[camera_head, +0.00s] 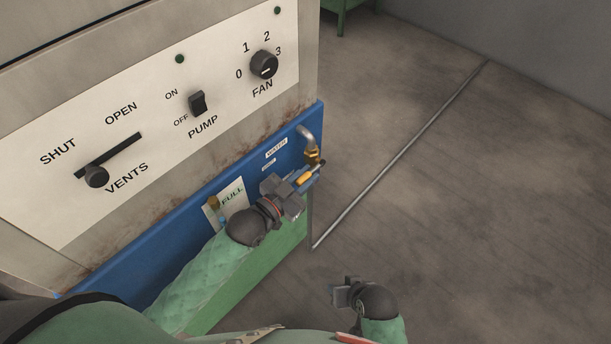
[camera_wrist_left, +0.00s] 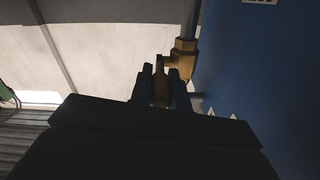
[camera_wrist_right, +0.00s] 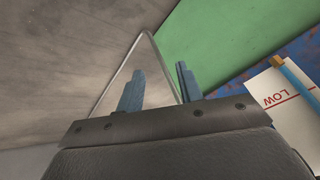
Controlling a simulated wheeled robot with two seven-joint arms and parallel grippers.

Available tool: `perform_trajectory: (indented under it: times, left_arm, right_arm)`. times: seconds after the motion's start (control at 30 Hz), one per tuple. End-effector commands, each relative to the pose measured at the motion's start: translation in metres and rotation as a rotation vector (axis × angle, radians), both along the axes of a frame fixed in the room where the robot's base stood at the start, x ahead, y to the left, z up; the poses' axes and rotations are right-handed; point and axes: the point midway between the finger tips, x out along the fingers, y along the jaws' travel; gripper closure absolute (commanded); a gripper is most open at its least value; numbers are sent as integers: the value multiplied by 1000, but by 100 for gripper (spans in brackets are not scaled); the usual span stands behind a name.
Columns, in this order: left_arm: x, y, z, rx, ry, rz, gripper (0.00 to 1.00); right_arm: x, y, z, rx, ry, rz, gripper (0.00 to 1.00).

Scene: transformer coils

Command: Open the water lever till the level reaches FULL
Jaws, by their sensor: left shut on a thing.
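The water lever (camera_head: 303,181) is a small yellow handle on a brass valve (camera_head: 312,157) under a bent grey pipe. My left gripper (camera_head: 308,178) is shut on the lever. In the left wrist view the lever (camera_wrist_left: 160,88) sits between the dark fingers, below the brass valve (camera_wrist_left: 182,58). The level card (camera_head: 233,194) reads FULL; my left arm hides its lower part. In the right wrist view the card (camera_wrist_right: 268,116) shows LOW at a red line, with a blue sight tube (camera_wrist_right: 298,80) across it. My right gripper (camera_wrist_right: 158,85) is open and empty.
The panel above carries a vents slider (camera_head: 97,176), a pump switch (camera_head: 198,103) and a fan knob (camera_head: 263,65). The blue tank side (camera_head: 180,225) lies close along my left arm. A thin grey pipe (camera_head: 400,162) runs along the floor; open floor lies right.

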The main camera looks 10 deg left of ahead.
Motion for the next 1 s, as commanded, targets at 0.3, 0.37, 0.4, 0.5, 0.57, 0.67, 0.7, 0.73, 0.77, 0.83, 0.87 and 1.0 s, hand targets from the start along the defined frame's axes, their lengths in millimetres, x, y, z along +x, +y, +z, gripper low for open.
perform_trajectory:
  times: [0.3, 0.37, 0.4, 0.5, 0.57, 0.67, 0.7, 0.73, 0.77, 0.83, 0.87, 1.0]
  left_arm:
    - [0, 0, -7, -27, -37, -1, 100]
    - [0, 0, -9, -40, -54, 0, 100]
    - [0, -1, -10, -49, -68, 0, 100]
    - [1, -1, -13, -78, -106, -1, 100]
    - [1, -1, -15, -96, -130, -1, 100]
    - [1, -1, -17, -123, -169, 0, 100]
    - [2, -1, -18, -133, -182, 0, 100]
    - [2, -2, -19, -140, -192, 1, 100]
    - [2, -2, -19, -146, -201, 0, 100]
    - [2, -2, -20, -163, -222, 0, 100]
    - [2, -2, -21, -169, -231, 0, 100]
    - [3, -3, -23, -199, -272, 0, 100]
  right_arm:
    - [5, 2, -42, 4, -29, -14, 64]
    - [6, 3, -59, 6, -41, -18, 64]
    - [6, 4, -73, 9, -50, -22, 64]
    - [6, 5, -110, 15, -79, -34, 64]
    - [5, 6, -132, 18, -98, -42, 64]
    - [2, 6, -166, 24, -129, -53, 64]
    - [1, 6, -177, 26, -140, -58, 64]
    - [0, 6, -186, 27, -149, -61, 64]
    - [-1, 6, -194, 28, -155, -64, 64]
    - [-4, 6, -213, 30, -172, -70, 64]
    - [-5, 5, -220, 32, -180, -73, 64]
    - [-7, 5, -238, 34, -199, -79, 64]
